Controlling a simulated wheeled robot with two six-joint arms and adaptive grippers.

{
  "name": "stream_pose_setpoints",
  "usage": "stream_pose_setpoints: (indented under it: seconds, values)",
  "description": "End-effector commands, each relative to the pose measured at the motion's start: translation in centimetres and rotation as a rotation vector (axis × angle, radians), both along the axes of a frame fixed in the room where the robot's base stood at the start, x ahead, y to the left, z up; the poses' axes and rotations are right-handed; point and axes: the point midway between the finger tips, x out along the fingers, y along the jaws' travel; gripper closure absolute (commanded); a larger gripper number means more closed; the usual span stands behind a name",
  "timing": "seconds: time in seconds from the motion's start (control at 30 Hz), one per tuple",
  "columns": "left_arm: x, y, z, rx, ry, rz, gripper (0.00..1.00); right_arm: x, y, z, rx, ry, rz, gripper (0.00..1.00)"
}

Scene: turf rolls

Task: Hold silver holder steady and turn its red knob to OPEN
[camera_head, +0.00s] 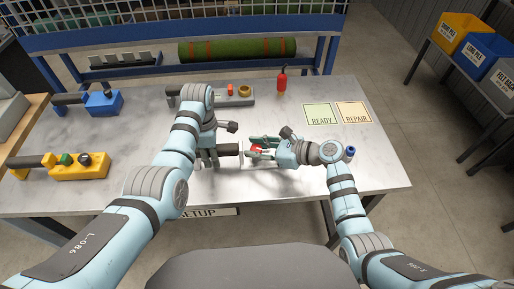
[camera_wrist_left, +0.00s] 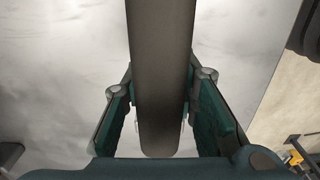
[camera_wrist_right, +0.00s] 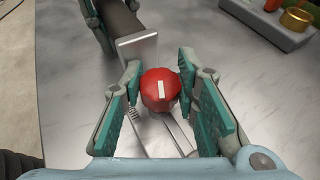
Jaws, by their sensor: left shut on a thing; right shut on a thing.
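The silver holder is above the metal table; its dark handle (camera_head: 229,149) shows in the head view, and its silver plate (camera_wrist_right: 138,52) in the right wrist view. My left gripper (camera_head: 209,157) is shut around the dark handle, which also runs between its fingers in the left wrist view (camera_wrist_left: 160,80). The red knob (camera_wrist_right: 158,98) has a white bar marking, roughly upright in the right wrist view. In the head view the red knob (camera_head: 256,150) is partly hidden. My right gripper (camera_head: 262,146) is closed around the knob. I cannot read an OPEN label.
On the metal table (camera_head: 300,185) are a blue tool (camera_head: 103,103), a yellow tool (camera_head: 80,168), a grey tool base (camera_head: 238,100) and a red bottle (camera_head: 281,82). READY (camera_head: 320,114) and REPAIR (camera_head: 353,113) cards lie at right.

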Motion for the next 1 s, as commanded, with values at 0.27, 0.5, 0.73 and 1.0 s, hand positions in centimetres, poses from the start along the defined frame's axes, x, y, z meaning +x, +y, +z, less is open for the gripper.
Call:
stream_pose_setpoints:
  seconds: [0.27, 0.5, 0.73, 1.0]
  values:
    - [-0.13, -0.31, -0.23, -0.007, 0.002, -0.001, 1.0, -0.27, 0.23, -0.17, 0.006, 0.008, 0.113, 1.0]
    - [-0.12, -0.34, -0.22, -0.008, 0.002, 0.0, 1.0, -0.39, 0.28, -0.16, 0.008, 0.007, 0.138, 1.0]
    - [-0.1, -0.36, -0.22, -0.009, 0.001, 0.0, 1.0, -0.41, 0.32, -0.15, 0.008, 0.008, 0.137, 1.0]
    - [-0.11, -0.28, -0.2, -0.007, 0.002, 0.0, 1.0, -0.27, 0.18, -0.1, 0.005, 0.004, 0.134, 0.63]
